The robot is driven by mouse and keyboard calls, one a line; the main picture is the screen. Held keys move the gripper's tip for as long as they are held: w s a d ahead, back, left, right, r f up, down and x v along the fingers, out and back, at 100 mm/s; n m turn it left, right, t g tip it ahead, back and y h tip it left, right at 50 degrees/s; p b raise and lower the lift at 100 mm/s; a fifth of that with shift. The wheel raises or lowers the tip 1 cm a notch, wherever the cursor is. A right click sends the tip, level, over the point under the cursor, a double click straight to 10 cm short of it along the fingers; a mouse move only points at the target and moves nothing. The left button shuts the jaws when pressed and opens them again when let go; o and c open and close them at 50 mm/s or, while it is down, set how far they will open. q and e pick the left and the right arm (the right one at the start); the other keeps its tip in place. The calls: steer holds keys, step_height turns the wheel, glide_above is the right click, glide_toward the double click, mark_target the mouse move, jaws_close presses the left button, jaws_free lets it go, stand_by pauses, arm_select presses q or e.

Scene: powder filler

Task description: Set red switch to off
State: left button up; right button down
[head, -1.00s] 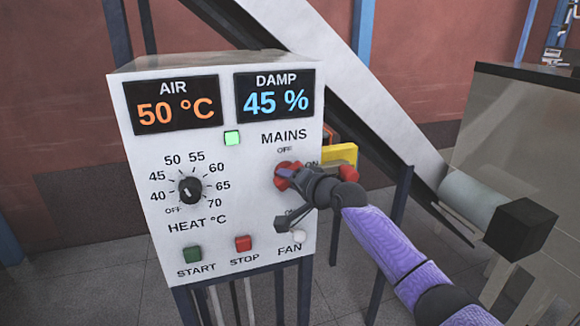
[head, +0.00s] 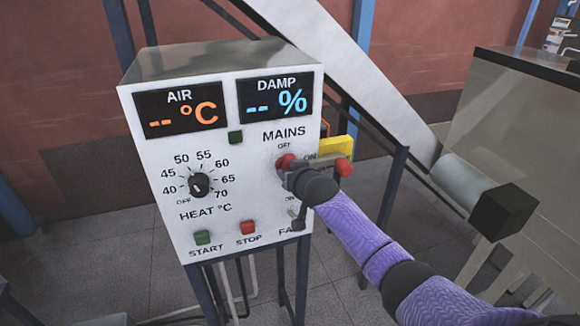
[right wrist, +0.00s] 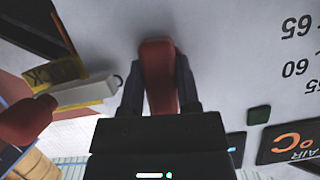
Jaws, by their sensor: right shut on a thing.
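The red MAINS switch (head: 285,160) is on the front of a white control box (head: 150,155). Its red top shows by the OFF mark in the head view, above my right gripper. My right gripper (head: 288,172) is at the switch and hides its lower part. In the right wrist view, the red handle (right wrist: 158,72) stands between the two dark fingers of my right gripper (right wrist: 160,88), which is shut on it. The AIR display (head: 182,107) and DAMP display (head: 276,99) show dashes. The small lamp (head: 235,137) is dark. My left gripper is not in view.
The HEAT dial (head: 199,185), START button (head: 202,237), STOP button (head: 248,228) and FAN toggle (head: 298,220) share the panel. A yellow block (head: 337,147) with a red end (head: 345,168) sits beside the box's right edge.

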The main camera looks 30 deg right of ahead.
steer(key=shift+n, duration=0.4)
steer(key=shift+h+p, duration=0.3)
steer(key=shift+c, duration=1.6)
jaws_free()
steer(key=v, duration=1)
steer(key=shift+p, duration=0.35)
steer(key=shift+w+r, duration=0.1)
